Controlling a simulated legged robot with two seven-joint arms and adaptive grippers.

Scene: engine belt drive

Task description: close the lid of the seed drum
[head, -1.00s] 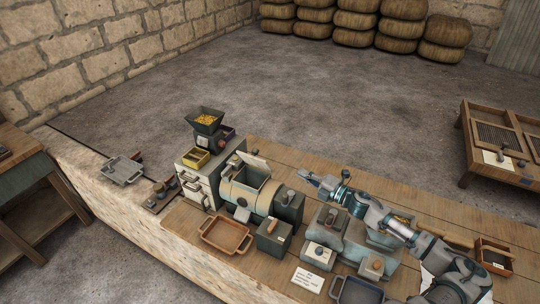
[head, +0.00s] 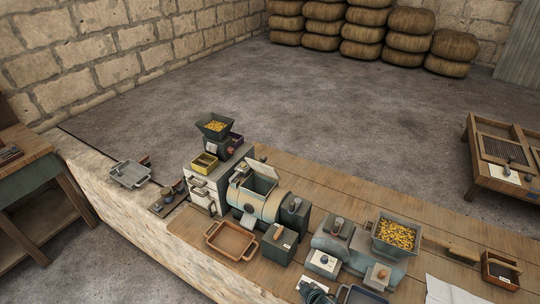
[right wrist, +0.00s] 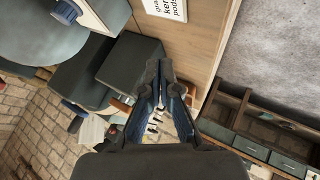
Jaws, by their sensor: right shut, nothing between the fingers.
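The seed drum (head: 246,201), a tan and grey barrel, lies on the workbench near the middle of the head view. Its lid (head: 262,167) stands raised behind the open top, tilted back. My right gripper (head: 315,292) shows only partly, dark, at the bottom edge of the head view, in front and to the right of the drum and apart from it. In the right wrist view its fingers (right wrist: 159,68) are together with nothing between them. The surfaces near them there are too close-cut to name surely. My left gripper is not in view.
An orange-brown tray (head: 231,240) and a dark box (head: 278,243) stand in front of the drum. A seed-filled hopper (head: 396,236) and grey machine parts stand to the right. A smaller hopper (head: 214,126) stands behind left. Bare planks (head: 345,195) lie behind the machines.

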